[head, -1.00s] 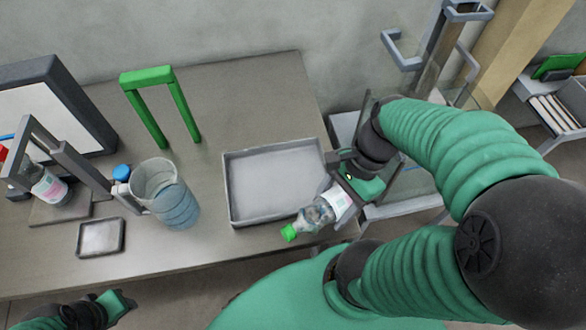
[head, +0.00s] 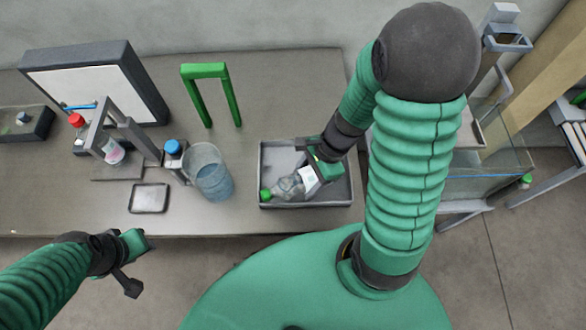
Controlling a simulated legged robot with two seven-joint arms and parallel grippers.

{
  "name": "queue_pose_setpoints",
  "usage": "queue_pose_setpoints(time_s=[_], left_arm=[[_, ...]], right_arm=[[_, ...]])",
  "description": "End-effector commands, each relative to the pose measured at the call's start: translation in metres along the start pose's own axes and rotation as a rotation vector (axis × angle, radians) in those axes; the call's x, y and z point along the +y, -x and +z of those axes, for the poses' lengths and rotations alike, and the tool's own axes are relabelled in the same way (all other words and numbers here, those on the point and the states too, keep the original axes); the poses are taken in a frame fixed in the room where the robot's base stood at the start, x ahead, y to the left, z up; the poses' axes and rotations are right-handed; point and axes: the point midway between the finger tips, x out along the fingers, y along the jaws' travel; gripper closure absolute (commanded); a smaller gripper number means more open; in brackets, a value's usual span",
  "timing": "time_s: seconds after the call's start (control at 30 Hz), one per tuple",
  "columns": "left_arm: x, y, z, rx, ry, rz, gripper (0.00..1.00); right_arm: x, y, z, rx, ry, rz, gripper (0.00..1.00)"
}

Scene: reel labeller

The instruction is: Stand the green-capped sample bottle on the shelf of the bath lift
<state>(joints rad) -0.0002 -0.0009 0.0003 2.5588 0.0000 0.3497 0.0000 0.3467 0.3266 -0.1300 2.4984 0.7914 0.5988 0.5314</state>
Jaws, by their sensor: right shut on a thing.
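The clear green-capped bottle (head: 289,187) has a white label and lies tilted, cap toward the lower left, over the grey tray (head: 330,198). My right gripper (head: 311,176) is shut on its label end. Whether the bottle touches the tray floor I cannot tell. The bath lift (head: 507,38) stands at the upper right, beside the glass bath (head: 490,172). My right arm covers part of that area, and its shelf is not clearly seen. My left gripper (head: 137,262) is off the table's front edge at lower left, away from the bottle; its jaw state is unclear.
A green arch (head: 207,72) stands behind. A small green-capped item (head: 526,181) shows right of the bath.

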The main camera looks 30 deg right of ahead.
Motion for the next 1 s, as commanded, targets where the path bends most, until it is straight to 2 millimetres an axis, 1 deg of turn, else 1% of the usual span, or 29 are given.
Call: queue_pose_setpoints(time_s=[0.03,0.17,0.27,0.33,0.4,0.5,0.77,0.97,1.0], left_arm=[[0.0,-0.002,0.002,-0.003,0.0,0.0,0.64],[0.0,-0.002,0.002,-0.003,0.0,0.0,0.64],[0.0,0.001,0.001,-0.003,0.001,0.0,0.64],[0.0,0.003,0.0,-0.003,0.001,0.0,0.64],[0.0,-0.006,0.002,-0.002,0.001,0.0,0.64],[0.0,-0.004,0.002,-0.003,0.001,0.0,0.64],[0.0,-0.004,0.002,-0.002,0.0,0.0,0.64],[0.0,-0.01,0.003,-0.002,0.0,0.0,0.64],[0.0,-0.009,0.003,-0.002,0.0,0.0,0.64]], right_arm=[[-0.005,-0.004,0.003,0.0,0.003,0.001,1.0],[-0.013,-0.008,0.008,0.0,0.001,0.0,1.0],[-0.025,-0.011,0.015,-0.001,0.005,0.002,1.0],[-0.037,-0.015,0.021,-0.002,0.004,0.002,1.0],[-0.034,-0.032,0.011,-0.003,-0.004,0.004,1.0],[-0.034,-0.041,0.007,-0.003,-0.003,0.002,1.0],[-0.034,-0.043,0.006,-0.002,0.0,-0.001,1.0],[-0.034,-0.049,0.005,-0.002,0.0,0.0,1.0],[-0.034,-0.049,0.005,-0.001,0.0,0.0,0.4]])
